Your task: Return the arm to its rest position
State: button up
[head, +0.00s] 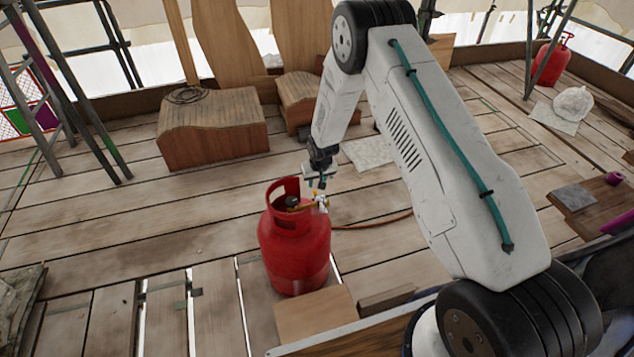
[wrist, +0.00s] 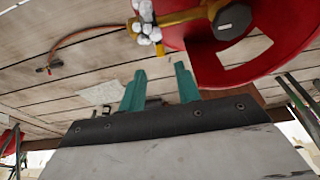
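My arm reaches out over the plank deck in the head view, bent at the elbow with its forearm pointing down. My gripper (head: 322,182) is just above and beside the valve of a red gas cylinder (head: 295,250), which stands upright on the deck. In the wrist view my gripper (wrist: 160,82) shows two green fingers set apart with nothing between them. The cylinder's red collar (wrist: 240,70) and brass valve (wrist: 180,18) with a whitish knob (wrist: 146,22) lie just beyond the fingertips. I cannot tell whether anything touches.
A wooden block (head: 212,125) stands at the back left. A second red cylinder (head: 552,62) stands at the back right near a white bag (head: 573,103). An orange hose (head: 375,222) runs from the valve across the planks. Scaffold poles (head: 75,90) stand at left.

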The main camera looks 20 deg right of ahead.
jog(key=s+g, duration=0.3)
jog(key=s, duration=0.4)
jog(key=s+d+r+g, duration=0.1)
jog(key=s+r, duration=0.5)
jog(key=r, duration=0.4)
jog(key=s+r+g, duration=0.1)
jog(key=s+r, duration=0.5)
jog(key=r, duration=0.4)
jog(key=s+d+r+g, duration=0.1)
jog(key=s+r, duration=0.5)
jog(key=r, duration=0.4)
jog(key=s+r+t, duration=0.4)
jog(key=s+r, duration=1.4)
jog(key=s, duration=0.4)
jog(key=shift+d+r, duration=0.3)
jog(key=shift+d, duration=0.15)
